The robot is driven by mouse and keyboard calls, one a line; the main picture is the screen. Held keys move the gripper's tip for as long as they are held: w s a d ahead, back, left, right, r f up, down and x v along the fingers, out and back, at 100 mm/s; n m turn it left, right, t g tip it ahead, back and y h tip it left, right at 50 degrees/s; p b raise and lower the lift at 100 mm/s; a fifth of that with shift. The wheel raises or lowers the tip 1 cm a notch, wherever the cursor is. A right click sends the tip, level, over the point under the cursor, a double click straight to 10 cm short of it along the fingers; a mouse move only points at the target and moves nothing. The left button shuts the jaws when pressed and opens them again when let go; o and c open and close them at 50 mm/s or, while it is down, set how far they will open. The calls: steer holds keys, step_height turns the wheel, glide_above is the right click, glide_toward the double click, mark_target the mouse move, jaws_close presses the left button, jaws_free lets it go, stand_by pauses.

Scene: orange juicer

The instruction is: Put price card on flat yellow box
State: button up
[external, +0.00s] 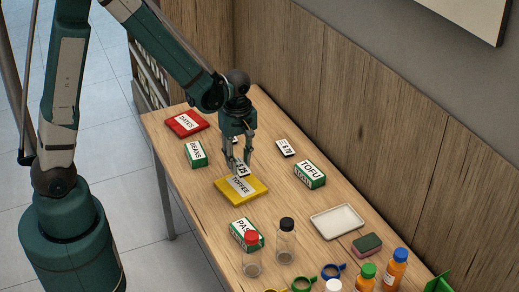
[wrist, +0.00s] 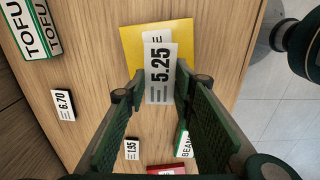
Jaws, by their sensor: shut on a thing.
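The white price card reading 5.25 (wrist: 159,67) is between the fingers of my gripper (wrist: 158,88), which is shut on it. In the external view the card (external: 242,170) shows partly between the fingertips of my gripper (external: 239,172). The flat yellow box (external: 258,197), labelled TOFFEE, lies on the table just under the fingers. In the wrist view the card overlaps the yellow box (wrist: 133,42) and covers most of its label. I cannot tell whether the card touches the box.
A 6.70 card (external: 286,148), a TOFU box (external: 309,174), a BEANS box (external: 195,154) and a red DATES box (external: 186,123) lie around. A 1.95 card (wrist: 132,149) lies nearby. Bottles (external: 286,240) and a white tray (external: 337,221) stand toward the front.

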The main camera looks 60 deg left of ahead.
mark_target(240, 184)
steer(key=shift+f, duration=1.3)
steer(key=shift+f+b, duration=0.6)
steer(key=shift+f, duration=1.45)
steer(key=shift+f, duration=0.15)
steer(key=o, duration=0.8)
steer(key=shift+r+p, duration=1.1)
steer(key=shift+r, duration=5.05)
